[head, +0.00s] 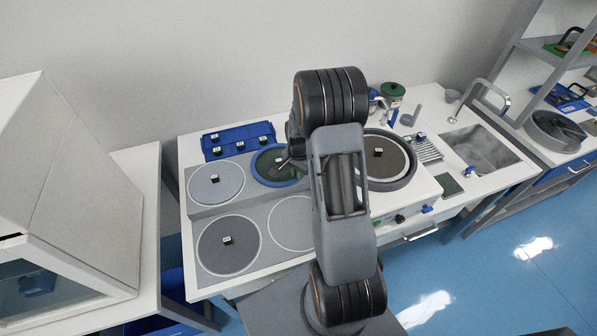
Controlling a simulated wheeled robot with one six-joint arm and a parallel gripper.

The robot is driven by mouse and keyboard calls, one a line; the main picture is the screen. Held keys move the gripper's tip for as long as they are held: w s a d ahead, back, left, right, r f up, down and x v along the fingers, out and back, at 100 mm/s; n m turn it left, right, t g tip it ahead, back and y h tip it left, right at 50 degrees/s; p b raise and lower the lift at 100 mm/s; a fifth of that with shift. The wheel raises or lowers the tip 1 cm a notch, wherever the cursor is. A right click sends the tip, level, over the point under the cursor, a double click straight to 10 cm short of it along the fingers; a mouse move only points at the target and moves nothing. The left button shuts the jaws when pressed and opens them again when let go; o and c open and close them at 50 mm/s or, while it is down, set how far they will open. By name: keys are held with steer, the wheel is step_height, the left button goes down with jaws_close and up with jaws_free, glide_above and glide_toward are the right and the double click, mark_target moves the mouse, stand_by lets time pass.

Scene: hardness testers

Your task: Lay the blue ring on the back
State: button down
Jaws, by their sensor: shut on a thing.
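I cannot tell whether the ring rests flat or is held slightly above the surface. My gripper (284,164) reaches down at the ring's right part and is shut on the ring; the fingertips are small and partly hidden. The grey plate (197,207) also bears a back left circle (205,190), a front left circle (215,252) and a front right circle (290,225).
A blue rack (225,137) with small dark blocks stands behind the plate. Small dark blocks sit on several discs. A round dark turntable (378,172) is right of my arm, with a sink (482,148) beyond. A white cabinet (65,190) stands at left.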

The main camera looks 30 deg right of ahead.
steer(key=c, duration=1.1)
jaws_free()
steer(key=shift+c, duration=0.2)
steer(key=shift+r, duration=0.1)
step_height(320, 180, up, 14)
steer(key=b, duration=0.1)
steer(key=s+a+r+n+t, duration=0.2)
steer(key=s+a+r+n, duration=0.2)
steer(key=s+a+n, duration=0.2)
steer(key=s+a+r+n+t, duration=0.2)
steer(key=s+a+r+n, duration=0.1)
steer(key=s+a+n, duration=0.4)
steer(key=shift+s+a+r, duration=0.35)
steer(key=shift+s+a, duration=0.2)
steer(key=shift+s, duration=0.65)
